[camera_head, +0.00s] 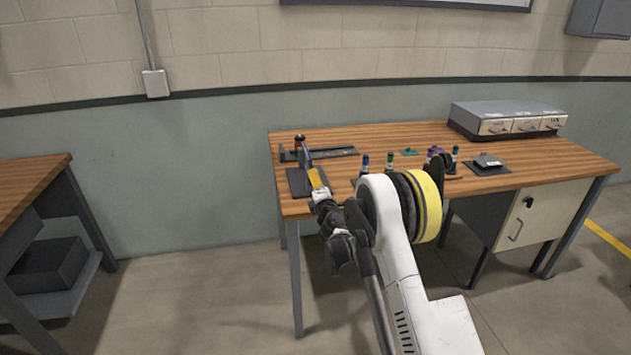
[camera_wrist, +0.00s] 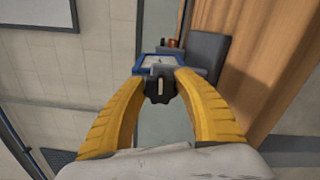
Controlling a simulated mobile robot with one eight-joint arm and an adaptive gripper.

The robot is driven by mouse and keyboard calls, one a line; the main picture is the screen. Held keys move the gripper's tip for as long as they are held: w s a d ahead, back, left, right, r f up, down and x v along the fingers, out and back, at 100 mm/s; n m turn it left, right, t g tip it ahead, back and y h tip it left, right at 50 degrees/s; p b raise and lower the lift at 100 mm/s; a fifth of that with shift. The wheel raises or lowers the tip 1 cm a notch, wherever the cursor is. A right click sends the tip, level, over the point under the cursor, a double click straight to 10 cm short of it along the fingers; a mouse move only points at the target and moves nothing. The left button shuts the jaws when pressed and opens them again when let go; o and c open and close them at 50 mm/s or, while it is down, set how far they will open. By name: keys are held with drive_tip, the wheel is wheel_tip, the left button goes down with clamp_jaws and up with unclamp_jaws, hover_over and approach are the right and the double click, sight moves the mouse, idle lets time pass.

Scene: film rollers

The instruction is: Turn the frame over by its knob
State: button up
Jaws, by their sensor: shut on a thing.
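My gripper (camera_wrist: 160,90) shows in the wrist view with its two yellow fingers closed around a black knob (camera_wrist: 160,88). Just beyond the knob is a frame (camera_wrist: 152,61) with a blue edge and a pale face, partly hidden by the knob and the fingertips. In the head view my gripper (camera_head: 316,178) is at the left end of the wooden bench. There the frame (camera_head: 306,156) appears as a thin upright panel seen nearly edge-on, beside a dark base plate (camera_head: 297,184). The knob is hidden in the head view.
The wooden bench (camera_head: 340,139) carries a dark tray (camera_head: 335,152), a blue-capped bottle (camera_head: 364,165), other small bottles and a grey drawer unit (camera_head: 500,116). My arm covers the bench's front middle. Another table (camera_head: 30,185) stands at the left, with open floor between.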

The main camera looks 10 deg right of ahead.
drive_tip(key=shift+m, duration=0.5)
drive_tip(key=o, duration=1.2)
drive_tip(key=shift+s, duration=0.1)
drive_tip(key=s, duration=1.1)
drive_tip(key=shift+s, duration=0.4)
drive_tip(key=shift+r, duration=0.1)
